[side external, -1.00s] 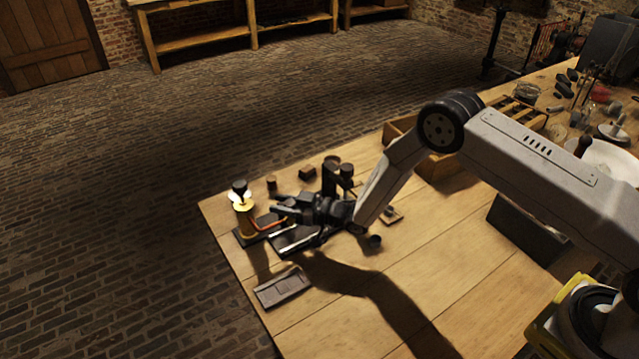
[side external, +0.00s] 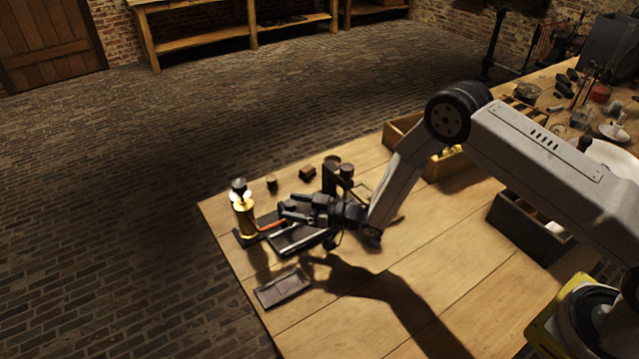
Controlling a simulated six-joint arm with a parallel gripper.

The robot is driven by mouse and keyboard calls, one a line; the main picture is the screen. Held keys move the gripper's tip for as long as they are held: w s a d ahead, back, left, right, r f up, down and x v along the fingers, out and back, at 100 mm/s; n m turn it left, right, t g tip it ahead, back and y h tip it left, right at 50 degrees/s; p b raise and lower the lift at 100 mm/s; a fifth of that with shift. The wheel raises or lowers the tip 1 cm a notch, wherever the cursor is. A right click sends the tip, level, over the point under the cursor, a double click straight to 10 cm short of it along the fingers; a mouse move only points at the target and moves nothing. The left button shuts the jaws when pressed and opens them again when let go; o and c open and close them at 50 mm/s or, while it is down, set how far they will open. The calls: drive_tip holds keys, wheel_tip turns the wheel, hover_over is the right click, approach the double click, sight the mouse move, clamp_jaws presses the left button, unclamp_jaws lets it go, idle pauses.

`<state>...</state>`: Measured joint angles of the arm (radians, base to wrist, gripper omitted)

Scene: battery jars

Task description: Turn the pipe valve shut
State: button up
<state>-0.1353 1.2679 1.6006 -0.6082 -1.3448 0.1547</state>
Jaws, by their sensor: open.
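The valve stands near the table's left end as a brass post (side external: 246,221) on a dark base, with a pale wing-shaped piece and a black cap on top. An orange pipe or lever (side external: 271,225) runs from it to the right, toward my gripper. My gripper (side external: 287,212) is open and points left at the post, just right of it and above a black tray-like base (side external: 290,240). A small gap shows between the fingertips and the post. I cannot tell whether the fingers touch the orange piece. The arm hides part of the items behind it.
Dark small blocks (side external: 307,173) and a black stand (side external: 330,178) are behind my gripper. A flat dark tray (side external: 283,288) lies in front. A wooden box (side external: 447,163) and a dark box (side external: 527,228) stand to the right. The table's front middle is clear.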

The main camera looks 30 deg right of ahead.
drive_tip(key=shift+v, duration=2.25)
drive_tip(key=shift+r, duration=0.1)
